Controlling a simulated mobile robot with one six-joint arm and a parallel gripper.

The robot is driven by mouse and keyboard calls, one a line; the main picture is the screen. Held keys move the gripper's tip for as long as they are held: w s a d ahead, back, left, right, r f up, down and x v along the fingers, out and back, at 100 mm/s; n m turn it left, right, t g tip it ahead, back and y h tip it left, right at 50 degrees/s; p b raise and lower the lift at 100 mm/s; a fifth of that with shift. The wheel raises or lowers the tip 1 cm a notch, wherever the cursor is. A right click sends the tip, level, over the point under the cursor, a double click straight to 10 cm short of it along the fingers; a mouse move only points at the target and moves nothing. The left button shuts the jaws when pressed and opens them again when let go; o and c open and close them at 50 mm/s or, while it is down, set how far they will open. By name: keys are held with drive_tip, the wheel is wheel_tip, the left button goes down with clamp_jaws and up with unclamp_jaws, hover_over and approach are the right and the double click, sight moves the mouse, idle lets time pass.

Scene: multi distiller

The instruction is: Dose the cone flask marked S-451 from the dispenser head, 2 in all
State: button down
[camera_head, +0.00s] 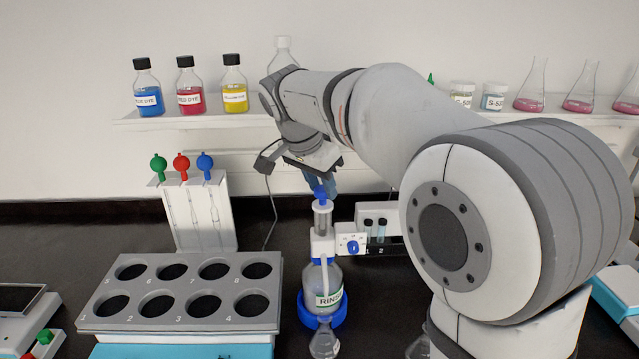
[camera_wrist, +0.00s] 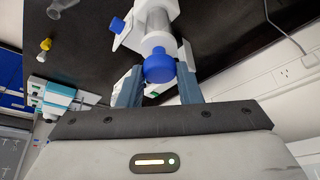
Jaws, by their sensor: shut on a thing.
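The dispenser stands on the bench: a clear bottle labelled RINS… (camera_head: 324,284) in a blue ring, topped by a dispenser head (camera_head: 322,245) with a clear barrel and a blue plunger knob (camera_head: 320,192). My gripper (camera_head: 321,182) is at the top of the dispenser and shut on the plunger knob; the wrist view shows the blue knob (camera_wrist: 159,66) between the two fingers (camera_wrist: 160,60). A small cone flask (camera_head: 324,344) stands in front of the bottle; I cannot read a mark on it. Another glass piece (camera_head: 418,347) is partly hidden by my arm.
A grey rack with empty numbered holes (camera_head: 187,318) stands left of the dispenser. A white stand with three coloured pipettes (camera_head: 202,215) is behind it. A small vial holder (camera_head: 378,232) is to the right. A shelf (camera_head: 240,120) carries dye bottles, jars and pink-filled flasks (camera_head: 531,88).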

sight(321, 190)
drive_tip(key=shift+r, duration=0.1)
drive_tip(key=shift+r+p, duration=0.9)
drive_tip(key=shift+r, duration=0.6)
drive_tip(key=c, duration=1)
unclamp_jaws()
drive_tip(key=shift+f, duration=0.1)
drive_tip(key=shift+c, duration=0.2)
drive_tip(key=v, duration=0.8)
drive_tip(key=shift+d+f, duration=0.1)
